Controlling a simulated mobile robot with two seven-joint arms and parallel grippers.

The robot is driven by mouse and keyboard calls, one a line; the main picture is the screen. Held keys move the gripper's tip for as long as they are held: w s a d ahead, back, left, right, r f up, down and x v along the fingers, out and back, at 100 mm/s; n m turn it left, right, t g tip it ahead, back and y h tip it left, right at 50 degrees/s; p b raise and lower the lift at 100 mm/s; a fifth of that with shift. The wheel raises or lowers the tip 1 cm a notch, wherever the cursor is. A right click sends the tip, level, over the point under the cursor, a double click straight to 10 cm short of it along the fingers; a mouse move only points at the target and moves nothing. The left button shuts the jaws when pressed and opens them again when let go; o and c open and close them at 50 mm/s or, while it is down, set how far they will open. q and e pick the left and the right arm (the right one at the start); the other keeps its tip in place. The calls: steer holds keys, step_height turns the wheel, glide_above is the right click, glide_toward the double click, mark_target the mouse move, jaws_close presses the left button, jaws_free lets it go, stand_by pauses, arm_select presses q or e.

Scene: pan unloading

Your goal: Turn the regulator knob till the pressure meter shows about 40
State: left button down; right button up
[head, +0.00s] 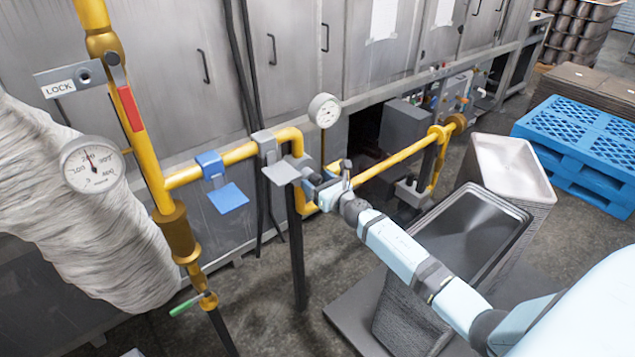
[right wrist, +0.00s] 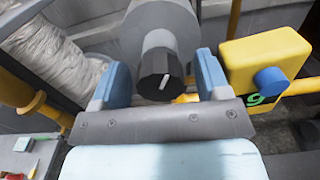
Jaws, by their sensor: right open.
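The black regulator knob (right wrist: 160,80) with a white mark sits on a grey round body (right wrist: 160,28) in the right wrist view. My right gripper (head: 327,187) is open at the yellow pipe's regulator in the head view. In the right wrist view its blue fingers stand on either side of the knob, with gaps showing. A round white meter (head: 325,110) stands just above the regulator; its reading is too small to tell. A larger dial (head: 92,165) is at the left, its needle pointing up and slightly left. My left gripper is not in view.
A yellow box with a blue knob (right wrist: 270,82) is close right of the fingers. Stacked trays (head: 470,235) stand under my right arm.

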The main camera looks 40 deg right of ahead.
steer(key=c, duration=0.9)
